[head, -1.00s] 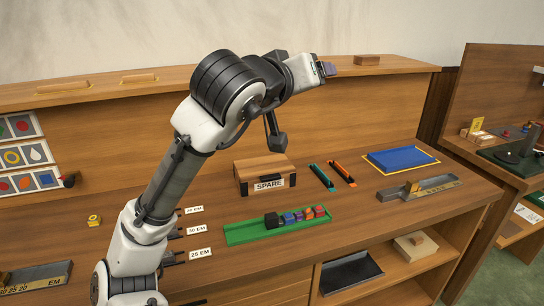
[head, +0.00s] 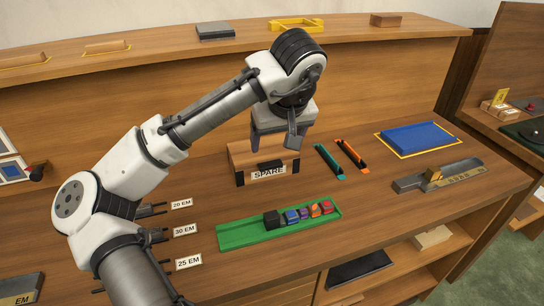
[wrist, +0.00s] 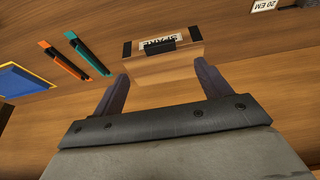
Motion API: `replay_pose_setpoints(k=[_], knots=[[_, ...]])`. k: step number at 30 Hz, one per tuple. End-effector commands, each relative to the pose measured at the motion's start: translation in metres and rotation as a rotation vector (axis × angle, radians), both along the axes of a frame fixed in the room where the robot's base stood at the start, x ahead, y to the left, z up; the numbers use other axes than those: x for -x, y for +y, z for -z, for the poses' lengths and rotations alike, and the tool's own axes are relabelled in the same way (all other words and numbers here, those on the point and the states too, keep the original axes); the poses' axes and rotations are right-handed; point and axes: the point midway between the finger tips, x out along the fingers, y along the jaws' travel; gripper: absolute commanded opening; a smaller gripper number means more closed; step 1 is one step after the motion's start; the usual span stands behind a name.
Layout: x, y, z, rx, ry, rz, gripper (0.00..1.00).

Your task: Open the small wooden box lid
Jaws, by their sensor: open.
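The small wooden box (head: 247,164) stands on the bench with its lid shut. A "SPARE" label (head: 268,173) and a dark handle or latch (head: 271,164) show on its front. My gripper (head: 273,148) is above and behind the box's top in the head view and hides part of the lid. In the wrist view the box (wrist: 165,68) shows just ahead of the fingers, and my gripper (wrist: 163,82) is open and empty, its fingers spread about as wide as the box. I cannot tell whether a finger touches the lid.
A green tray (head: 232,242) with several coloured blocks lies in front of the box. Teal (head: 327,160) and orange (head: 350,154) sticks and a blue tray (head: 417,138) lie to the right. A raised back shelf (head: 150,60) runs behind.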

Motion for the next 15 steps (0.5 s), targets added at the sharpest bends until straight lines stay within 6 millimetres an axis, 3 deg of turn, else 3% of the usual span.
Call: replay_pose_setpoints(k=[9,15], knots=[[-0.023,0.008,0.059,0.001,0.001,-0.001,0.76],[-0.032,0.011,0.08,0.001,0.0,-0.001,0.76]])
